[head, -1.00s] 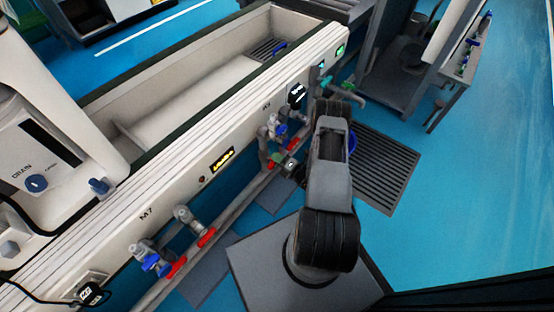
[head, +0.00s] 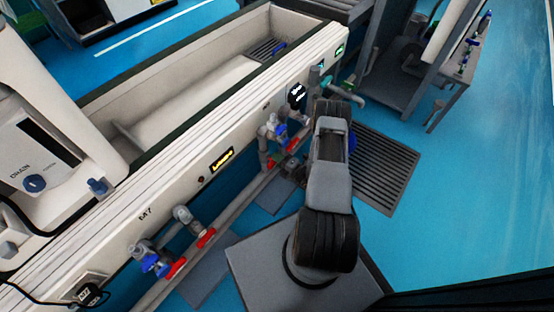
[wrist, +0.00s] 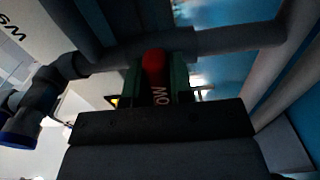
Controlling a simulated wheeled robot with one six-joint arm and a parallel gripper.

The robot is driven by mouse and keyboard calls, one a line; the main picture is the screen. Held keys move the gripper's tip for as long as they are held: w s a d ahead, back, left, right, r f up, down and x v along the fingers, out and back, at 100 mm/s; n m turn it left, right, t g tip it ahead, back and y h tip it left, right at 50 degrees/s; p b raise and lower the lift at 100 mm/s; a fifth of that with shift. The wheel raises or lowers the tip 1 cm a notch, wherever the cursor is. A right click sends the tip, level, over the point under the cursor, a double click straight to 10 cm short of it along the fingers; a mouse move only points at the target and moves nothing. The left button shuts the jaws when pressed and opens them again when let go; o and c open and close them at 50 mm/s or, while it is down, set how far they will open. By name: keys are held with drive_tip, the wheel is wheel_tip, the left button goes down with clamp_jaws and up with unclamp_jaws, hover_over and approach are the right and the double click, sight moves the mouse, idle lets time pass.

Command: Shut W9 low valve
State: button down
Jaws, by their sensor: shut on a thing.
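The W9 low valve's red handle (wrist: 153,66) is in the middle of the wrist view, with part of the word "LOW" readable along it. My gripper (wrist: 156,84) is shut on this handle, with a green finger on each side. The handle sits by a grey horizontal pipe (wrist: 215,40). A partly cut-off W9 label (wrist: 12,27) is on the white panel at upper left. In the head view my arm reaches to the pipework under the white bench, and the gripper (head: 291,166) is small and partly hidden there.
A blue-ended fitting (wrist: 20,130) is left of the gripper in the wrist view. In the head view, M7 valves with red handles (head: 205,238) are farther left along the bench (head: 170,200). A floor grate (head: 385,170) lies right of my arm.

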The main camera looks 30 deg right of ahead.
drive_tip(key=c, duration=1)
unclamp_jaws()
drive_tip(key=shift+s, duration=0.1)
drive_tip(key=p+v, duration=0.3)
drive_tip(key=v, duration=1)
drive_tip(key=shift+s+d, duration=0.25)
